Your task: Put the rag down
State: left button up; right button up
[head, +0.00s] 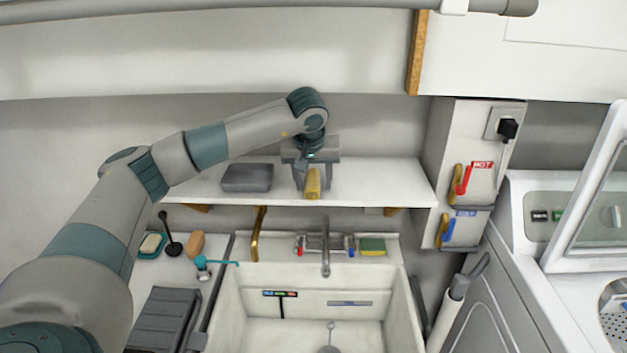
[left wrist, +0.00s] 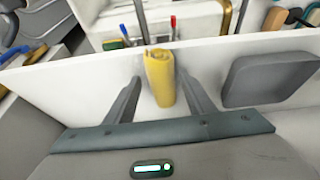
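The rag is a yellow roll (head: 313,185) on the white shelf (head: 390,185) above the sink, at the shelf's front edge. In the left wrist view the rag (left wrist: 160,76) stands out between the fingers, with a gap on either side. My left gripper (head: 312,172) is at the shelf, its fingers spread around the rag and apart from it. It also shows in the left wrist view (left wrist: 160,84). The rag appears to rest on the shelf. My right gripper is not in view.
A dark grey box-like object (head: 247,178) lies on the shelf left of the gripper. The shelf's right part is clear. Below are the sink (head: 235,310), a faucet (head: 326,250) and a green-yellow sponge (head: 373,246). A wall cabinet (head: 250,45) hangs above.

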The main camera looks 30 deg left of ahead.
pick_arm(q)
jog(key=shift+s+a+f, duration=0.2)
jog(key=shift+f, duration=0.1)
jog(key=shift+r, duration=0.1)
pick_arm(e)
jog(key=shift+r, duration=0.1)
pick_arm(q)
jog(key=shift+a+r+p, duration=0.1)
jog(key=shift+r+p, duration=0.1)
jog(key=shift+p, duration=0.15)
jog(key=shift+s+r+b, duration=0.1)
jog(key=shift+r+b, duration=0.1)
jog(key=shift+b, duration=0.1)
jog(key=b+v, duration=0.1)
jog(key=v, duration=0.4)
jog(key=b+v, duration=0.1)
jog(key=v, duration=0.4)
jog(key=shift+w+r+b, duration=0.1)
jog(key=shift+w+b, duration=0.15)
jog(key=shift+b, duration=0.05)
jog(key=shift+v, duration=0.9)
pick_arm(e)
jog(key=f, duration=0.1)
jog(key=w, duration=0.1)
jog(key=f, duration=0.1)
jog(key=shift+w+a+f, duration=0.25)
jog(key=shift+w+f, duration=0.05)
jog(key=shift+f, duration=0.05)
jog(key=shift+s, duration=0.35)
